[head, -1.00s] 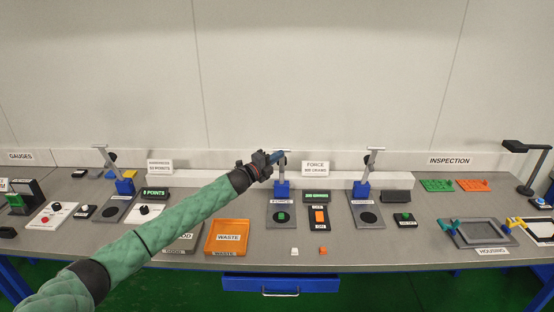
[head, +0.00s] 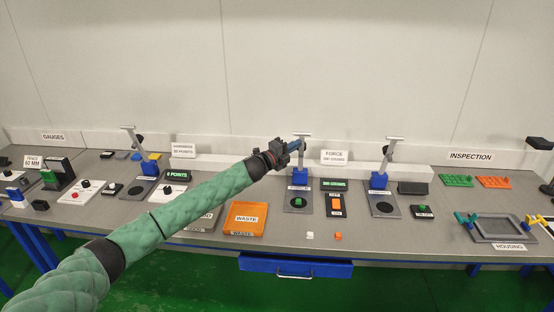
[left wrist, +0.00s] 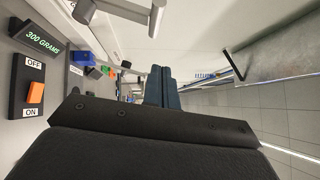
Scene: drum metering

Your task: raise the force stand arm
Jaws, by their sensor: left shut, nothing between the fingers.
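The force stand has a blue block (head: 299,177) on a grey plate (head: 298,203) with a green piece (head: 298,202) on it. Its grey arm (head: 302,136) stands up with a crossbar on top; in the left wrist view a grey bar (left wrist: 120,14) shows close by at the top. My left gripper (head: 299,145) is shut and empty, its blue fingers beside the upper part of the arm in the head view. In the left wrist view the closed fingers (left wrist: 160,86) point away from the bar. I cannot tell whether they touch the arm. My right gripper is not in view.
A similar stand (head: 380,180) is to the right, with another farther left. A green-lit display (head: 334,185) and an orange switch (head: 336,203) lie between the two right stands. An orange waste tray (head: 245,220) is below my left arm. A white and an orange cube lie in front.

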